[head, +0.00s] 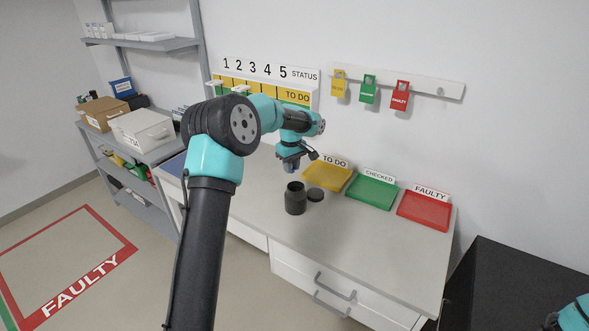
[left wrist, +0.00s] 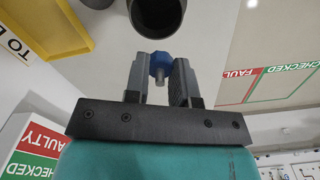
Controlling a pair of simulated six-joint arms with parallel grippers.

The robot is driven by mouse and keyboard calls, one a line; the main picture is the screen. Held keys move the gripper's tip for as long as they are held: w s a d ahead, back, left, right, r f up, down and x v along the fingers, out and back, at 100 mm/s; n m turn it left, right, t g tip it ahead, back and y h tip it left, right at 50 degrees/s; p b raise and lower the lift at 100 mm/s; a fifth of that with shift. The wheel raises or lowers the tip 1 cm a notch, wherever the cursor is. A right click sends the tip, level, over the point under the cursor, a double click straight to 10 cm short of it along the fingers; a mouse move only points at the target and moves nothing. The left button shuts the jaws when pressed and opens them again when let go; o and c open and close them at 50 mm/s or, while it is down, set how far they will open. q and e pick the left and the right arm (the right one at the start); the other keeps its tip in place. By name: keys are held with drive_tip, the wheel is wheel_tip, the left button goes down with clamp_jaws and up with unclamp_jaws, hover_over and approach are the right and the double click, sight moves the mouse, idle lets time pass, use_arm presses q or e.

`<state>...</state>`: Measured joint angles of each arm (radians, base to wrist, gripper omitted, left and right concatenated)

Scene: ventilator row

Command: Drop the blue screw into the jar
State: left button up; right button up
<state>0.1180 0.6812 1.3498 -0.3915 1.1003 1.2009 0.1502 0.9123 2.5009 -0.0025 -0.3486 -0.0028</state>
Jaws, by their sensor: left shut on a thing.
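The blue screw (left wrist: 160,63) is held between the two fingers of my left gripper (left wrist: 160,74), with its metal shank showing in the left wrist view. The dark open jar (head: 295,199) stands upright on the bench in the head view. My left gripper (head: 291,166) is above the jar, apart from it. The round jar mouth (left wrist: 158,14) shows just beyond the screw in the left wrist view. The screw is too small to make out clearly in the head view. My right gripper is out of view; only a bit of that arm shows at the bottom right.
A dark round lid (head: 316,195) lies right of the jar. Yellow (head: 318,183), green (head: 372,203) and red (head: 424,222) trays stand along the wall. The front of the bench (head: 340,237) is clear. A shelf with boxes (head: 140,130) is at left.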

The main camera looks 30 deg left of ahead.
use_arm(q)
drive_tip(key=shift+f, duration=0.1)
drive_tip(key=shift+f, duration=2.9)
drive_tip(key=o, duration=1)
drive_tip(key=shift+c, duration=0.2)
drive_tip(key=shift+r, duration=0.15)
wheel_tip(320, 180, up, 17)
